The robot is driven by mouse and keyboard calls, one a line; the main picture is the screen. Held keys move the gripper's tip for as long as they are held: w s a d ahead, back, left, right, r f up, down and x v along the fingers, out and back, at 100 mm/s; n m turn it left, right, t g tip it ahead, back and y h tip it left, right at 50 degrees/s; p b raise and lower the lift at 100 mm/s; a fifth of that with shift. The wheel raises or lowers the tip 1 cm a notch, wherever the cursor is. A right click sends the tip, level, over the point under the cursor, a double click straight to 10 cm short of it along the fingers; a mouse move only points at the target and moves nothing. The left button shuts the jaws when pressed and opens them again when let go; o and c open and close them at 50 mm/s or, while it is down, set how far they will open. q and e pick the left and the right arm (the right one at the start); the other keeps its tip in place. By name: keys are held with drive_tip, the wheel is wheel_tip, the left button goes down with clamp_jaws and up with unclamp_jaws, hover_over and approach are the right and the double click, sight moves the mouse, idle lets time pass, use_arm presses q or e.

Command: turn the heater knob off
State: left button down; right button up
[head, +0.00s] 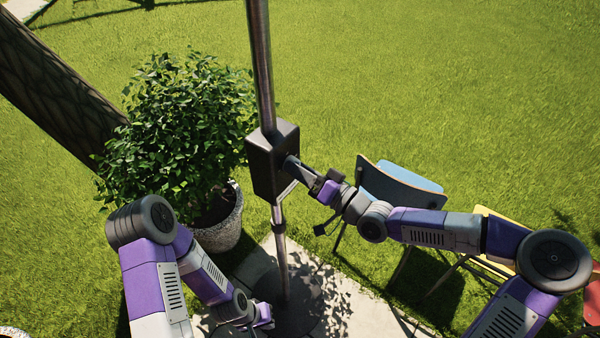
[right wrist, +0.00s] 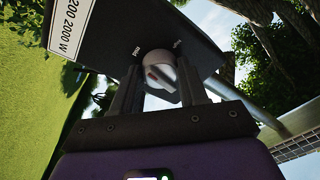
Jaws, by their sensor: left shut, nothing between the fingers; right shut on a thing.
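The heater is a dark box (head: 262,168) on a steel pole in the head view. In the right wrist view, its dark face (right wrist: 105,40) carries a round grey-white knob (right wrist: 157,60) with small lettering around it, one label reading "mid". My right gripper (head: 290,165) reaches the box's right side. In the right wrist view, the right gripper (right wrist: 160,85) has its two fingers on either side of the knob, shut on it. The knob is hidden in the head view. My left gripper (head: 264,314) is low, left of the pole's base, shut and empty.
The steel pole (head: 262,60) stands on a dark round base (head: 295,312) on paving. A potted bush (head: 180,135) is close to the left of the heater. A blue chair (head: 405,180) stands behind my right arm. Open grass lies beyond.

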drive_tip(key=n+g+b, duration=0.1)
drive_tip(key=n, duration=0.7)
drive_tip(key=n+g+b, duration=0.1)
drive_tip(key=n+b, duration=0.1)
drive_tip(key=n, duration=0.6)
drive_tip(key=shift+w+d+y, duration=0.1)
drive_tip(key=shift+y, duration=0.3)
drive_tip(key=n+b, duration=0.2)
drive_tip(key=n, duration=0.2)
drive_tip(key=shift+n+g+b, duration=0.4)
drive_tip(key=shift+r+n+t+h+b, duration=0.15)
drive_tip(key=shift+n+h+b, duration=0.3)
drive_tip(key=shift+n+b, duration=1.85)
drive_tip(key=shift+r+n+t+h+b, duration=0.3)
drive_tip(key=shift+n+b, duration=0.95)
drive_tip(key=shift+n, duration=2.1)
drive_tip(key=shift+f+n+t+h+b, duration=0.15)
drive_tip(key=shift+n+h+b, duration=0.4)
drive_tip(key=shift+n+b, duration=1.75)
drive_tip(key=shift+n+p, duration=0.5)
drive_tip(key=shift+n, duration=0.25)
